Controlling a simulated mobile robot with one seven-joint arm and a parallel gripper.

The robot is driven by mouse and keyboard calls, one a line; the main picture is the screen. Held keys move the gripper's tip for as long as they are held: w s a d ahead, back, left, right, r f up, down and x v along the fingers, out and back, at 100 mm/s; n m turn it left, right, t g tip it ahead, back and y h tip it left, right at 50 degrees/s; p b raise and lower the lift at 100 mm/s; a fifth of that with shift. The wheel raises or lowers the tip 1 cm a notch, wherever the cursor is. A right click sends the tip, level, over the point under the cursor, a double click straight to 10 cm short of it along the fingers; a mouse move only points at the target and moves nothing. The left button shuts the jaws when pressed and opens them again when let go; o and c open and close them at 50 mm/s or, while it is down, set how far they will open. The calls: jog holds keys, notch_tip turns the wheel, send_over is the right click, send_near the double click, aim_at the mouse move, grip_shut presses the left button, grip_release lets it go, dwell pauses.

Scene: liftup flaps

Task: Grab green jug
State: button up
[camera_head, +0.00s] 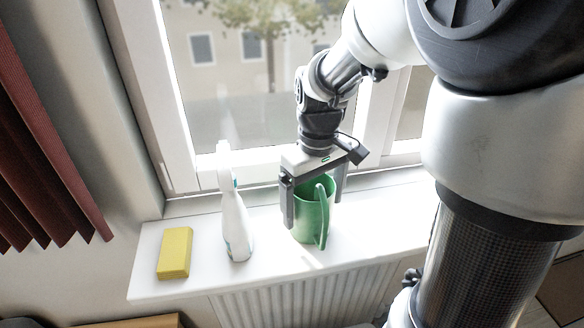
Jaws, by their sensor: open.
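The green jug (311,217) stands upright on the white windowsill, with its handle facing the camera. My gripper (314,205) points down over the jug from above. Its fingers are apart, one at the jug's left side and the other at its right, partly hidden behind the jug. The jug's rim is partly covered by the gripper. Whether the fingers touch the jug cannot be told from this view.
A white spray bottle (236,222) stands left of the jug, close to the left finger. A yellow sponge (174,253) lies farther left on the windowsill (382,228). The window is behind, a radiator (290,300) below, and a red curtain (45,170) at left.

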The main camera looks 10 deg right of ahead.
jog(key=c, duration=1.4)
jog(key=shift+c, duration=0.7)
jog(key=shift+r, duration=0.25)
